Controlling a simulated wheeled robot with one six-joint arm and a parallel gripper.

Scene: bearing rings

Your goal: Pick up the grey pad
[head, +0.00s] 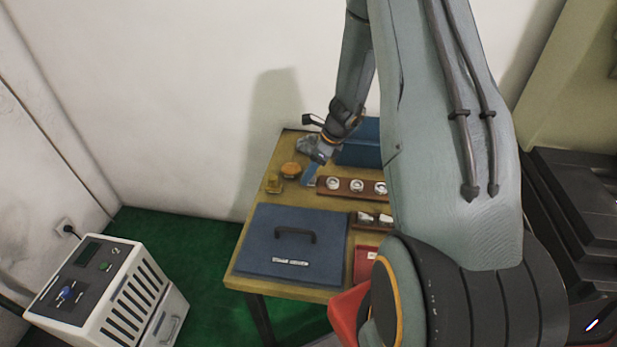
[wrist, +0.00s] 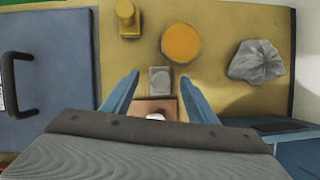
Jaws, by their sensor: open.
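The grey pad (wrist: 160,80) is a small grey block on the yellow table, in the upper middle of the wrist view. It lies between the two blue fingers of my gripper (wrist: 160,75), with a gap on each side. My gripper is open and holds nothing. In the head view, my gripper (head: 311,178) is low over the table near the left end of a brown rack (head: 372,195); the pad cannot be clearly made out there. In the wrist view, the rack (wrist: 145,104) with a white piece shows just below the pad, partly hidden by my gripper.
An orange round piece (wrist: 181,43) stands just beyond the pad, with a yellow block (wrist: 127,18) to its left. A crumpled grey lump (wrist: 256,62) lies right. A blue case (head: 262,240) with a dark handle covers the table's front left. A blue box (head: 357,150) stands behind the rack.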

